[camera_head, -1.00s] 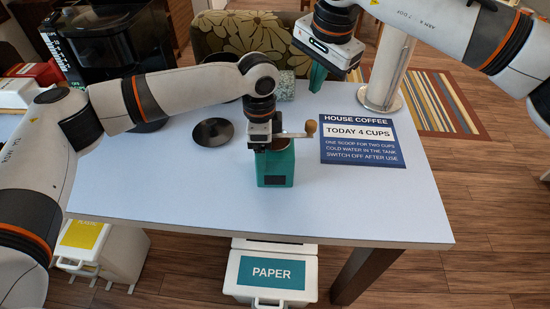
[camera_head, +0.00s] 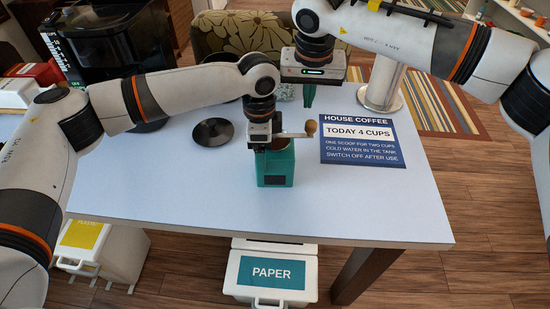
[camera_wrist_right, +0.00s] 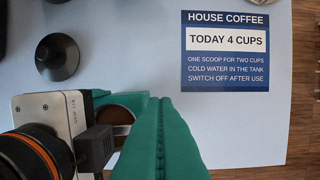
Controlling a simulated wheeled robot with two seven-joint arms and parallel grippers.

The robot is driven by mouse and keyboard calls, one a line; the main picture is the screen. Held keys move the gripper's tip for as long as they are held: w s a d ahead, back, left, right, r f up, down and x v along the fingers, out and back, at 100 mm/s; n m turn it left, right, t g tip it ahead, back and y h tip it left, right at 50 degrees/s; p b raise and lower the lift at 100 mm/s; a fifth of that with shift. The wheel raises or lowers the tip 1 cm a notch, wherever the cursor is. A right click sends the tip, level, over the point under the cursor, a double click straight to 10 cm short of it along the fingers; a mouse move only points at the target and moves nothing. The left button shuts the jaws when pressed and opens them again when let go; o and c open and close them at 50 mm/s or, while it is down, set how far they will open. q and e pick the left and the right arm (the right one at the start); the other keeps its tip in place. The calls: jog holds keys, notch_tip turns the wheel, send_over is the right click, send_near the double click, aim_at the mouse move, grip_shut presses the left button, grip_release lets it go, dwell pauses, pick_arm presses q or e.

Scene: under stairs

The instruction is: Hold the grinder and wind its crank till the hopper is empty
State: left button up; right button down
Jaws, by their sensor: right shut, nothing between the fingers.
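The teal grinder (camera_head: 276,168) stands upright on the table, with a dark panel low on its front. Its metal crank (camera_head: 292,135) points right and ends in a brown wooden knob (camera_head: 310,127). My left gripper (camera_head: 262,146) is at the grinder's upper left side and appears closed on it; its fingertips are mostly hidden. My right gripper (camera_head: 308,103) is shut and empty, its teal fingers pointing down above and just behind the knob. In the right wrist view those fingers (camera_wrist_right: 162,140) cover much of the grinder, and part of the brown round top (camera_wrist_right: 118,114) shows.
The blue house coffee sign (camera_head: 362,150) lies to the right. A metal cylinder (camera_head: 384,88) stands at the back right, a black coffee machine (camera_head: 105,45) at the back left. The table front (camera_head: 330,215) is clear.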

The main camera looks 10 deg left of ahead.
jog(key=shift+s+x, duration=0.2)
jog(key=shift+x, duration=0.75)
jog(key=shift+s+x, duration=0.2)
jog(key=shift+x, duration=0.7)
jog(key=shift+f, duration=0.1)
dwell(0.4)
